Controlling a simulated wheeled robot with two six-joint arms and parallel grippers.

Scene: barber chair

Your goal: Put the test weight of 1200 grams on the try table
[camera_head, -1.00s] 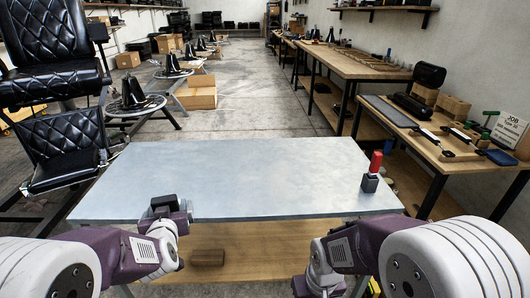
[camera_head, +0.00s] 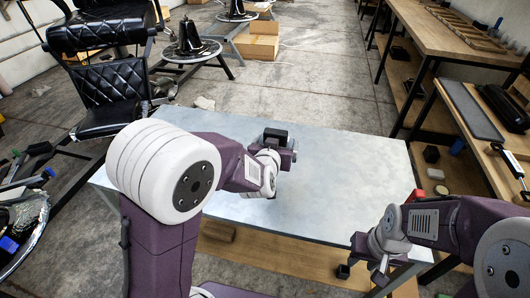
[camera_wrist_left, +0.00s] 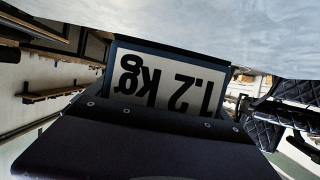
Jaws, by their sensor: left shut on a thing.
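My left gripper (camera_head: 276,143) is shut on a dark block, the test weight (camera_head: 275,135), above the far middle part of a pale grey table top (camera_head: 345,180). In the left wrist view the weight (camera_wrist_left: 170,82) shows a white label, upside down, reading 1.2 kg. The gripper's dark body (camera_wrist_left: 150,140) hides its lower part. I cannot tell whether the weight touches the table. My right gripper (camera_head: 366,272) hangs near the table's front right edge; its jaws are too small to judge.
A dark piece with a red top (camera_head: 441,190) is at the table's right edge, partly behind my right arm. A wooden block (camera_head: 218,231) lies on the lower shelf. Black barber chairs (camera_head: 115,90) stand at left, workbenches (camera_head: 450,30) at right. Much of the table top is clear.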

